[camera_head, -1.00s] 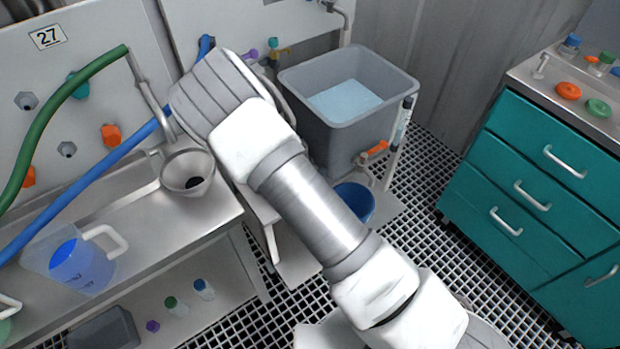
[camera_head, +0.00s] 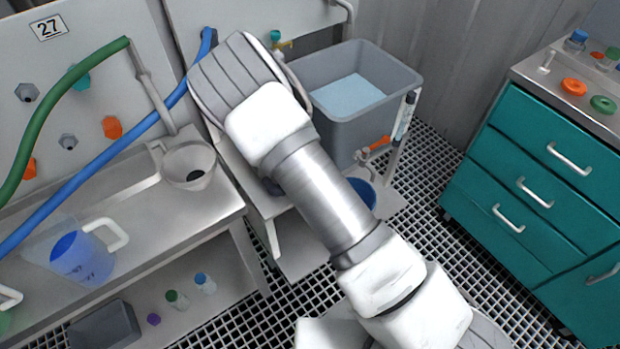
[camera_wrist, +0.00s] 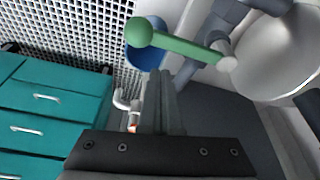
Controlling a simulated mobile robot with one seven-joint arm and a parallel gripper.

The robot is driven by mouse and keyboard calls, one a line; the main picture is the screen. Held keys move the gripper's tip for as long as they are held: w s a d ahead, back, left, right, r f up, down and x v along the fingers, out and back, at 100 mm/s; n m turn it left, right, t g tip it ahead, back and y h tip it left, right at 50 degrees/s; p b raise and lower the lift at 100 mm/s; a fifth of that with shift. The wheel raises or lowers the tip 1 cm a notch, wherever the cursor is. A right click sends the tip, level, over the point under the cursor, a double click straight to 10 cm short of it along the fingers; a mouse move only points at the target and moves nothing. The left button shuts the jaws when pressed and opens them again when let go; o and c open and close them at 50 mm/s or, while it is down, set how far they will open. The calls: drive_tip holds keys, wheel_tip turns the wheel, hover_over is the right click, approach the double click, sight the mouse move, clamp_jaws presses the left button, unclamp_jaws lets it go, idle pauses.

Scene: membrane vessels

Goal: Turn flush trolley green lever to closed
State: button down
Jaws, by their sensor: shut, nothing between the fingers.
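The green lever (camera_wrist: 180,43) shows in the wrist view as a straight bar with a round ball at its left end. Its right end meets a pale pivot beside a large pale round part (camera_wrist: 280,55). My gripper (camera_wrist: 163,76) is shut and empty, its fingertips just below the lever's bar in the picture. I cannot tell whether they touch it. In the head view my own arm hides both the lever and the gripper.
A grey tank of water (camera_head: 345,130) stands beyond my arm, with an orange-handled valve (camera_head: 377,146) low on its front. A blue bucket (camera_wrist: 147,56) is behind the lever. Teal drawers (camera_head: 535,185) stand right. A steel bench (camera_head: 130,215) with a funnel and jug is left.

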drive_tip(key=w+p+v, duration=0.1)
drive_tip(key=p+v, duration=0.1)
drive_tip(key=v, duration=0.7)
drive_tip(key=shift+r+p, duration=0.35)
drive_tip(key=shift+r, duration=0.1)
drive_tip(key=shift+d, duration=0.15)
drive_tip(key=s+d+r+n+y+p, duration=0.1)
drive_tip(key=s+d+r+p, duration=0.15)
drive_tip(key=r, duration=0.75)
drive_tip(key=s+d+r+n+y+p, duration=0.1)
drive_tip(key=s+d+r+y+p, duration=0.15)
drive_tip(key=r, duration=0.65)
drive_tip(key=s+d+r+n+y+p, duration=0.1)
drive_tip(key=s+d+r, duration=0.25)
drive_tip(key=r, duration=0.65)
drive_tip(key=s+d+r+n+t+h+p, duration=0.1)
drive_tip(key=s+d+r+n+p, duration=0.1)
drive_tip(key=s+d+r, duration=0.2)
drive_tip(key=s+d+r+n+t+h+p, duration=0.1)
drive_tip(key=s+d+r+n+p, duration=0.1)
drive_tip(key=s+r, duration=0.9)
drive_tip(key=shift+s+d+n+t+p, duration=0.3)
drive_tip(key=shift+s+d+p, duration=0.3)
drive_tip(key=shift+d, duration=0.55)
drive_tip(key=shift+w+r, duration=0.1)
